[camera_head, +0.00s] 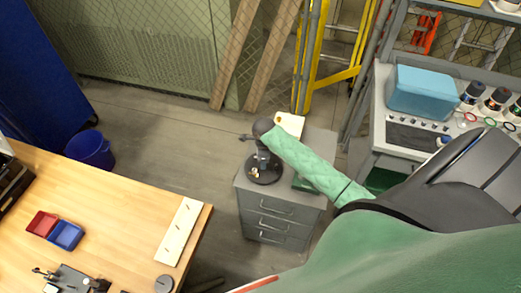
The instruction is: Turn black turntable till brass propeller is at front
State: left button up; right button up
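The black turntable (264,178) is a round dark disc on top of a grey drawer cabinet near the middle of the view. A small pale, brass-like piece (255,172) shows on its left front part, too small to identify surely as the brass propeller. My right arm comes in from the right in a green quilted sleeve. Its dark gripper (258,148) is over the back of the disc; I cannot tell whether it touches anything or is open. The gripper and wrist hide the back of the disc. My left gripper is not in view.
The grey cabinet (275,222) also carries a pale item (291,123) at the back. A wooden table (120,190) stands at left with red and blue bins (66,235) and a cream strip (178,232). Floor is clear between them. A bench (380,110) with a blue box stands right.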

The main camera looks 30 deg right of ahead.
jog(key=shift+r, duration=3.9)
jog(key=shift+s, duration=0.1)
